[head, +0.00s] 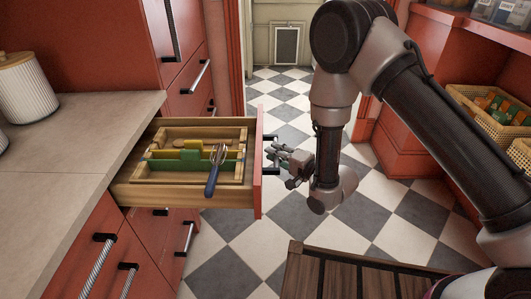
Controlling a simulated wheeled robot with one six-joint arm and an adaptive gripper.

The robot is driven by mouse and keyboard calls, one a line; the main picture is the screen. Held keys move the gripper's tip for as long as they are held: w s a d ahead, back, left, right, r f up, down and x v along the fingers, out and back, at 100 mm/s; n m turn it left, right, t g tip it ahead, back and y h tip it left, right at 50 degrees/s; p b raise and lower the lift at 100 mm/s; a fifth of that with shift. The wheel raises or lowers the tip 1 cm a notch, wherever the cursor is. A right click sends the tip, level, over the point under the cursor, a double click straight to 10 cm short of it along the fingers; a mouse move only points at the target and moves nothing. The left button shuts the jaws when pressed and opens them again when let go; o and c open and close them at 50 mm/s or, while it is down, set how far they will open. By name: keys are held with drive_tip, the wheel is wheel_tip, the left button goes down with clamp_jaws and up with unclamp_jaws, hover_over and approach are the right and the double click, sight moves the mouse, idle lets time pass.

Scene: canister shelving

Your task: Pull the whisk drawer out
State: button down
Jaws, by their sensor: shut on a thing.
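The whisk drawer (188,197) stands pulled out from under the counter, with a red front and a light wood box. A whisk (212,180) with a dark blue handle lies over the drawer's inner tray, its handle toward the near side. My gripper (277,150) is shut on the drawer's dark handle (271,137) at the outer face of the red front. The fingers hide part of the handle.
A pale counter (70,150) with a ribbed white canister (25,88) is on the left. Closed red drawers (125,262) lie below. A wooden slatted piece (340,272) is at the front. Baskets (490,110) sit on right shelves. Checkered floor (255,235) is clear between.

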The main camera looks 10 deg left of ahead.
drive_tip(key=shift+w+d, duration=0.1)
drive_tip(key=shift+d, duration=0.25)
drive_tip(key=shift+f, duration=0.1)
drive_tip(key=c, duration=1.4)
unclamp_jaws()
drive_tip(key=shift+d, duration=0.15)
drive_tip(key=v, duration=0.7)
drive_tip(key=shift+d, duration=0.15)
